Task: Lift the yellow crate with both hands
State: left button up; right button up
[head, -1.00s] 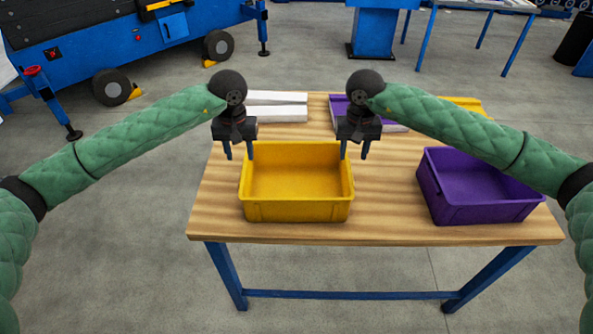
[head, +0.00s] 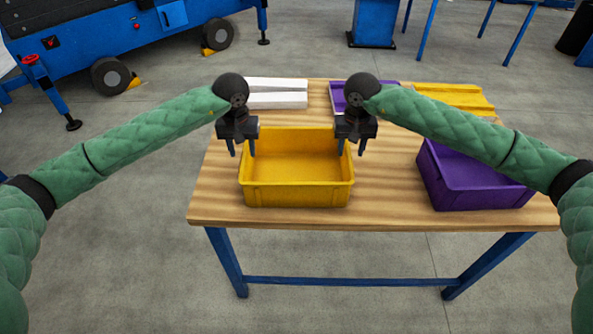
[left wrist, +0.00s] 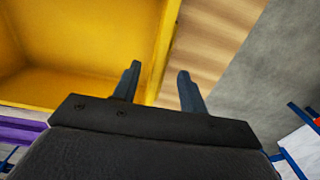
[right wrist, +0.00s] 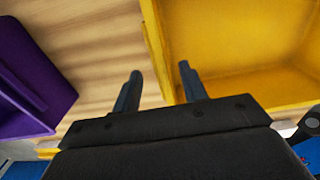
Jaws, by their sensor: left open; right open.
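The yellow crate (head: 297,193) sits empty on the wooden table (head: 385,205), toward the front. My left gripper (head: 242,150) is open at the crate's left wall. In the left wrist view its fingers (left wrist: 157,88) stand on either side of the wall's rim, and the crate (left wrist: 85,85) fills the left. My right gripper (head: 351,149) is open at the crate's right wall. In the right wrist view its fingers (right wrist: 160,88) stand on either side of the rim, and the crate (right wrist: 240,50) fills the right. I cannot tell whether any finger touches the wall.
A purple crate (head: 480,190) stands to the right on the table. White pieces (head: 277,99), a purple item (head: 338,98) and a yellow item (head: 455,97) lie at the back. Bare table lies between the two crates.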

pick_arm(q)
jog(key=shift+w+f, duration=0.15)
jog(key=shift+f, duration=0.55)
jog(key=shift+w+f, duration=0.1)
jog(key=shift+f, duration=0.6)
pick_arm(e)
jog(key=shift+w+f, duration=0.15)
jog(key=shift+f, duration=0.55)
jog(key=shift+w+f, duration=0.1)
jog(key=shift+f, duration=0.6)
pick_arm(q)
jog(key=shift+s, duration=0.1)
pick_arm(e)
jog(key=shift+s, duration=0.1)
pick_arm(q)
jog(key=c, duration=0.7)
pick_arm(e)
jog(key=c, duration=0.7)
pick_arm(q)
grip_shut()
pick_arm(e)
grip_shut()
